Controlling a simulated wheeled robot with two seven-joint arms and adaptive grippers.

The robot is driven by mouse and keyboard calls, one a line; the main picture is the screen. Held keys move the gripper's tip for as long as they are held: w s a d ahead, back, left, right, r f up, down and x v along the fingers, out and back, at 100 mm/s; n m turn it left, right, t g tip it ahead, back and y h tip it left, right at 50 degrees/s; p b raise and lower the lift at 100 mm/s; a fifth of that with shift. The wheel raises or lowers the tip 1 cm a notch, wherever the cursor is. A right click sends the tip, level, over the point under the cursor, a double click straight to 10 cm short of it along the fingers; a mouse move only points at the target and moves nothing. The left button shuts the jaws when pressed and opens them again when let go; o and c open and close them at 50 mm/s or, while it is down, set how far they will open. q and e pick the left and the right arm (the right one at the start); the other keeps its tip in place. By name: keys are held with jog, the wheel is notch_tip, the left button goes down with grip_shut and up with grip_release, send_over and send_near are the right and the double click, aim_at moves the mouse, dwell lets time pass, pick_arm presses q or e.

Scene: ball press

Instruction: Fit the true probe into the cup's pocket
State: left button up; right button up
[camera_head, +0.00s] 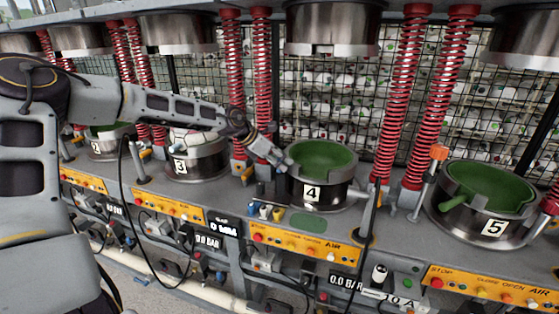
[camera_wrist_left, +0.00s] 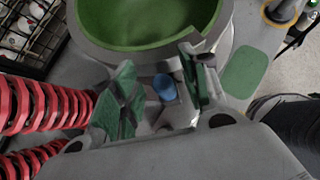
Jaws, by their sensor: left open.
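Cup 4 (camera_head: 310,188) is a round metal cup with a green lining, and its rim also shows at the top of the left wrist view (camera_wrist_left: 128,54). My left gripper (camera_head: 283,163) is at the cup's left rim. In the wrist view its two green-padded fingers (camera_wrist_left: 160,92) are apart. A blue round-topped piece (camera_wrist_left: 166,87) shows between them; I cannot tell whether it is a probe. Small blue, white and yellow pieces (camera_head: 265,211) stand in front of cup 4. The fingers hide part of the rim, and I cannot make out the pocket clearly. My right gripper is out of view.
Cup 5 (camera_head: 490,232) stands at the right, and cup 3 (camera_head: 197,165) at the left. Red springs (camera_head: 402,95) rise behind the cups, with press heads (camera_head: 332,30) above. A flat green patch (camera_head: 308,222) lies in front of cup 4. Orange button panels (camera_head: 300,243) line the front.

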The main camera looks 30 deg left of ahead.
pick_arm(q)
jog(key=shift+a, duration=0.15)
jog(key=shift+s+r, duration=0.15)
jog(key=v, duration=0.7)
dwell(1.0)
jog(key=shift+s+a+r, duration=0.1)
jog(key=shift+a, duration=0.05)
dwell(0.8)
jog(key=shift+r, duration=0.1)
jog(key=shift+r, duration=0.25)
